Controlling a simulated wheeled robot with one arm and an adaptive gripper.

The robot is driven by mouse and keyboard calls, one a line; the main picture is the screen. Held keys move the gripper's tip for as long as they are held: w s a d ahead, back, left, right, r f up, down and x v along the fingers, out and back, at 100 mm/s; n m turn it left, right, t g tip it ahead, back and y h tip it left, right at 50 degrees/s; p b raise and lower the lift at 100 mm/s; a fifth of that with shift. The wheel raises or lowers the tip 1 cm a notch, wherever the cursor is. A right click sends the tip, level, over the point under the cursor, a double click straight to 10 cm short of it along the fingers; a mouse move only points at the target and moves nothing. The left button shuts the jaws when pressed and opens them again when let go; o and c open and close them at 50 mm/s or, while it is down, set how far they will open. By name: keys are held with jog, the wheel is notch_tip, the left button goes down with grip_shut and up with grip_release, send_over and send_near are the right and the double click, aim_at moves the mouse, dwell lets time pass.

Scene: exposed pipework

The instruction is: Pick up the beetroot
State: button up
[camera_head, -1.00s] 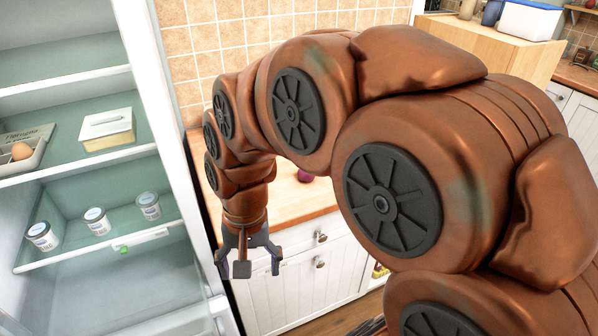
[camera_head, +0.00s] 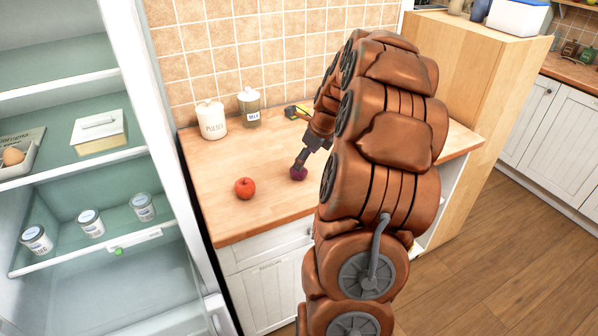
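The beetroot (camera_head: 298,174) is a small dark purple round thing on the wooden counter (camera_head: 225,215), in the middle of the head view. My gripper (camera_head: 300,163) is at the beetroot, coming down on it from above and the right. A dark finger covers part of the beetroot's top. The picture is too small to tell whether the fingers are closed around it or only beside it. My copper arm hides the counter to the right of the beetroot.
A red apple (camera_head: 245,188) lies on the counter left of the beetroot. A white canister (camera_head: 211,119), a glass jar (camera_head: 249,107) and a yellow-and-black thing (camera_head: 297,111) stand behind. An open fridge (camera_head: 150,140) is at the left. The counter's front left is clear.

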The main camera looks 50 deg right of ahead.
jog(key=shift+d+f, duration=0.15)
jog(key=shift+d, duration=0.3)
jog(key=shift+w+f+m, duration=0.1)
jog(key=shift+f+m, duration=0.1)
jog(key=shift+m, duration=0.1)
jog(key=shift+p+x, duration=0.5)
jog(key=shift+x, duration=0.55)
jog(key=x, duration=0.1)
jog(key=p+x, duration=0.2)
jog(key=x, duration=0.1)
jog(key=shift+w+a+r, duration=0.1)
jog(key=shift+w+a, duration=0.05)
jog(key=shift+a, duration=0.15)
jog(key=shift+w+f, duration=0.2)
jog(key=shift+f, duration=0.35)
jog(key=c, duration=1.3)
